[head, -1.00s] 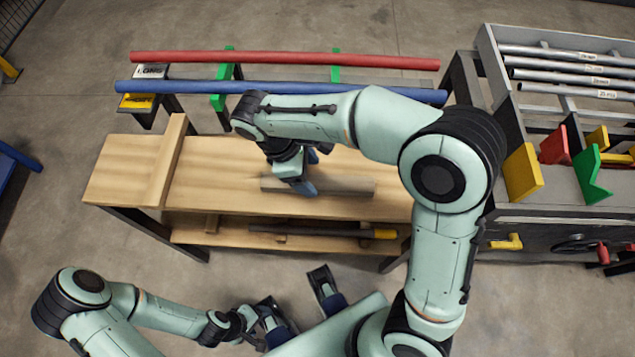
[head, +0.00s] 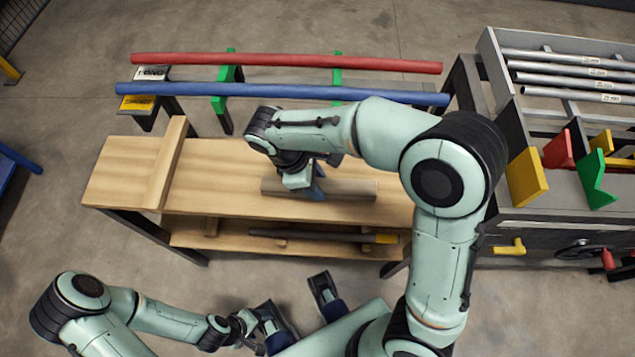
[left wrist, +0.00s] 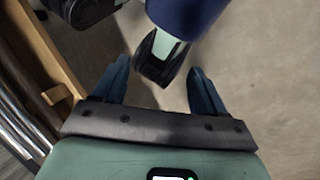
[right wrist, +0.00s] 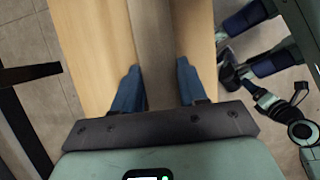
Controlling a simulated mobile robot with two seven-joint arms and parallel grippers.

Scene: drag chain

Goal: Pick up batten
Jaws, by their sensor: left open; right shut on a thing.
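The batten (head: 350,189) is a grey-brown bar lying crosswise over the wooden bench top (head: 225,165). I cannot tell whether it is raised off the bench. My right gripper (head: 317,185) reaches down over its middle and is shut on it, one blue finger showing in front. In the right wrist view the batten (right wrist: 154,50) runs between the fingers. My left gripper (left wrist: 158,90) is open and empty, low in front of the bench, above the floor; its fingers are hard to make out in the head view.
A lower shelf (head: 225,228) holds a dark bar (head: 310,235) with a yellow end. Behind the bench, a red pipe (head: 290,60) and a blue pipe (head: 200,89) lie on stands. At right stands a rack (head: 490,60) of grey pipes with coloured plates. The bench top's left part is clear.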

